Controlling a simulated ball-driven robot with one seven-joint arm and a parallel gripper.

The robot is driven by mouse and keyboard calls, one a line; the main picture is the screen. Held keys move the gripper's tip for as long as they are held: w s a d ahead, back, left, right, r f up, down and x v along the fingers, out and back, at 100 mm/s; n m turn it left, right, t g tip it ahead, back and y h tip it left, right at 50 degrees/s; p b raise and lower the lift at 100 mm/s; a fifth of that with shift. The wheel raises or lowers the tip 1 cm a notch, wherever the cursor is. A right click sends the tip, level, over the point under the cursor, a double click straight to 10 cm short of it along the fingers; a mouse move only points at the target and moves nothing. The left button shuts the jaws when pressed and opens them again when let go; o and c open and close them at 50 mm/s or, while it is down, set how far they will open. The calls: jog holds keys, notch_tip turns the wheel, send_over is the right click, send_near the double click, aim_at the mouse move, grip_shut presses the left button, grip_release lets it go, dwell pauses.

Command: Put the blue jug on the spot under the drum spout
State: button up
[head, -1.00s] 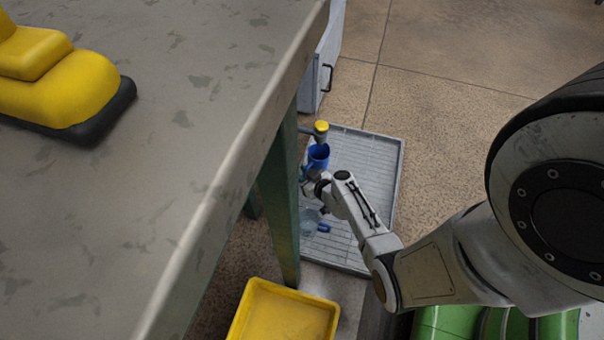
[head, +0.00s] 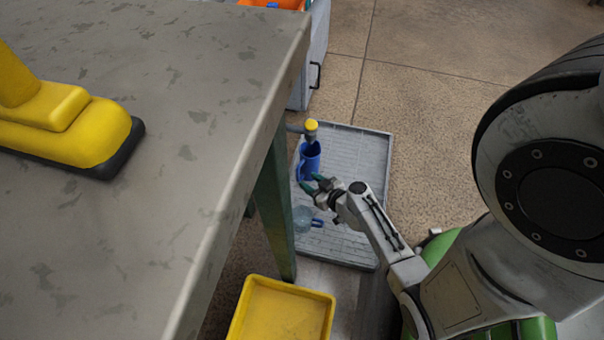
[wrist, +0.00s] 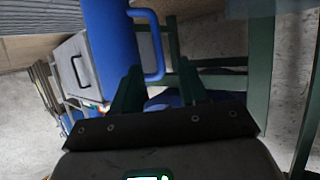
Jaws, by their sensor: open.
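The blue jug (head: 311,158) stands upright on the grey slatted tray (head: 358,175), directly below the yellow-topped drum spout (head: 311,128). The marked spot under it is hidden. My gripper (head: 318,184) is open just in front of the jug, on its near side. In the wrist view the jug (wrist: 112,40) is large at upper left, its handle (wrist: 158,45) on the right side. The open fingers (wrist: 160,92) sit below the handle in the picture, with nothing gripped between them.
A clear jug with a blue handle (head: 303,217) stands on the tray near my gripper. The table (head: 190,150) with green legs (head: 273,210) borders the tray on the left. A yellow bin (head: 283,312) is in front. A grey cabinet (head: 312,70) stands behind; floor to the right is clear.

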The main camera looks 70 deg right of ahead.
jog(key=shift+v, duration=1.25)
